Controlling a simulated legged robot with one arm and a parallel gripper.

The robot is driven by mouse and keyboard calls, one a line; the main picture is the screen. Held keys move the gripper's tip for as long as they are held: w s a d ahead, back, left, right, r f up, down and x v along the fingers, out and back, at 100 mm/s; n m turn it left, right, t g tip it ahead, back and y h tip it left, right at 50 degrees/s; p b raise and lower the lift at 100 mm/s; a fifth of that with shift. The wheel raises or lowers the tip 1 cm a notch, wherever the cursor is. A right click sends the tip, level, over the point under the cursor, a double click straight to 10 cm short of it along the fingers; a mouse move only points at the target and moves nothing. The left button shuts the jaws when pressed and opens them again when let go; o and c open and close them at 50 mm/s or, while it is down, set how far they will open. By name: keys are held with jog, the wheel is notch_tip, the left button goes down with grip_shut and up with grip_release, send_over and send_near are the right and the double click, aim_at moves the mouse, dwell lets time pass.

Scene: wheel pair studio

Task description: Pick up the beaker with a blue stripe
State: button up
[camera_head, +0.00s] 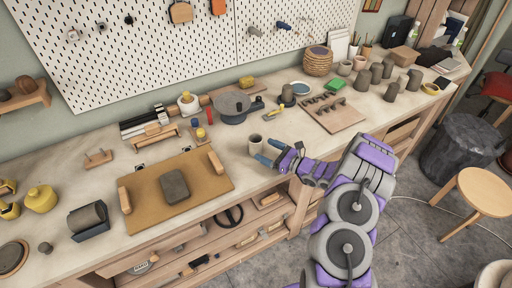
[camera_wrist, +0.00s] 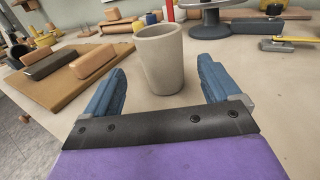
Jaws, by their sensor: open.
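A plain pale grey beaker (camera_wrist: 160,62) stands upright on the table in the wrist view, between and just beyond my open fingertips. It also shows in the head view (camera_head: 255,143), just left of my gripper. No blue stripe is visible on the side that I see. My gripper (camera_head: 269,152) is open and empty, low over the front part of the worktop; in the wrist view its two blue fingers (camera_wrist: 162,90) lie to either side of the beaker, apart from it.
A wooden board (camera_head: 219,183) with a grey clay block (camera_head: 174,186) lies to the left. A dark turntable (camera_head: 232,105) stands behind the beaker. A board with dark pieces (camera_head: 347,117) is to the right. Bare tabletop surrounds the beaker.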

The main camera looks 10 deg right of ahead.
aim_at(260, 146)
jog(key=shift+w+a, duration=0.4)
jog(key=shift+a, duration=0.35)
jog(key=shift+w+a+f+b, duration=0.1)
jog(key=shift+w+a+b, duration=0.25)
jog(key=shift+w, duration=0.4)
jog(key=shift+w+a+f+b, duration=0.1)
jog(key=shift+w+a+b, duration=0.2)
jog(key=shift+w, duration=0.4)
jog(key=shift+w+a+r, duration=0.1)
jog(key=shift+w+a, duration=0.25)
jog(key=shift+a, duration=0.55)
jog(key=shift+r, duration=0.1)
jog(key=shift+c, duration=1.3)
jog(key=shift+d, duration=0.55)
jog(key=c, duration=0.6)
jog(key=shift+a, duration=0.25)
jog(key=c, duration=0.3)
jog(key=shift+a, duration=0.2)
jog(key=shift+c, duration=0.3)
